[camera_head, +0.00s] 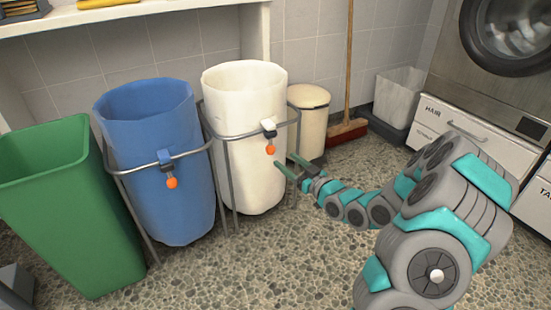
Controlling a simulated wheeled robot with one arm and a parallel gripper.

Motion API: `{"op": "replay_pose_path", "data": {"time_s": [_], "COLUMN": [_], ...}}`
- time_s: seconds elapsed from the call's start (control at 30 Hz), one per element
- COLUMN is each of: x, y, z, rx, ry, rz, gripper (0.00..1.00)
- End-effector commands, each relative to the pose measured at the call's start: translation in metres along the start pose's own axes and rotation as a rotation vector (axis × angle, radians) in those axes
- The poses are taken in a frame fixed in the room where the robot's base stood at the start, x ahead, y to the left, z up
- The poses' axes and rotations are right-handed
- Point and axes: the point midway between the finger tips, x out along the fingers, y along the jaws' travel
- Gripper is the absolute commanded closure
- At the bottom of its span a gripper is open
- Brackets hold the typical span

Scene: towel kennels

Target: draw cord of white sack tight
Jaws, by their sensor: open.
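The white sack (245,95) hangs upright with its mouth open in a grey metal frame (228,136). Its cord end shows as an orange ball (270,149) just under a small dark and white clip (268,127) on the frame's front rail. My gripper (285,164) is open, its two green fingers pointing left toward the sack's front. The fingertips are close below and right of the orange ball, and I see nothing between them. I cannot tell whether a finger touches the sack.
A blue sack (160,200) in a similar frame with its own orange ball (172,183) stands left, beside a green bin (70,210). A cream lidded bin (309,118) and a broom (347,129) stand behind my gripper. Pebbled floor in front is clear.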

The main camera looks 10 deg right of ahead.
Motion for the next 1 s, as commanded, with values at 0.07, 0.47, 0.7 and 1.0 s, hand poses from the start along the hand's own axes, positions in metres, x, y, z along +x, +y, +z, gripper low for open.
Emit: {"op": "replay_pose_path", "data": {"time_s": [0.07,0.47,0.7,1.0], "x": [0.005,0.052,0.072,0.077], "y": [-0.001,-0.002,-0.001,0.000], "z": [-0.001,0.001,0.000,0.000], "rx": [-0.001,-0.001,-0.003,-0.001], "ry": [0.002,-0.002,0.000,-0.001], "rz": [-0.003,-0.003,-0.002,0.000], "gripper": [0.31,0.31,0.31,0.31]}}
